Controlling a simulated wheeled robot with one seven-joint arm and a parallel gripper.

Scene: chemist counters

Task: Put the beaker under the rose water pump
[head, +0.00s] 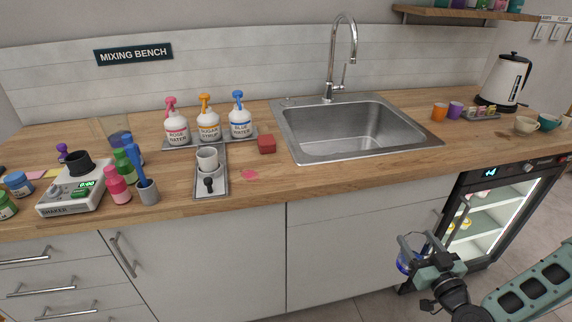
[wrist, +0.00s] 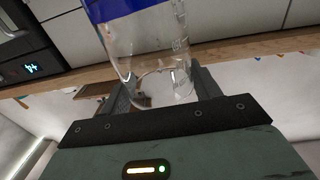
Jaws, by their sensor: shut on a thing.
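The beaker (head: 405,262) is clear glass with blue in it. In the head view it is at the lower right, in front of the counter and below its top. My gripper (head: 426,256) is shut on the beaker. The wrist view shows the glass beaker (wrist: 150,45) between the two fingers of my gripper (wrist: 160,85), with a blue band at the picture's top. The rose water pump (head: 175,125) is a white bottle with a pink pump head, leftmost of three bottles on a grey tray (head: 180,145).
Sugar syrup (head: 208,125) and blue water (head: 240,123) bottles stand beside it. An open-fronted lit fridge (head: 500,210) is near my gripper.

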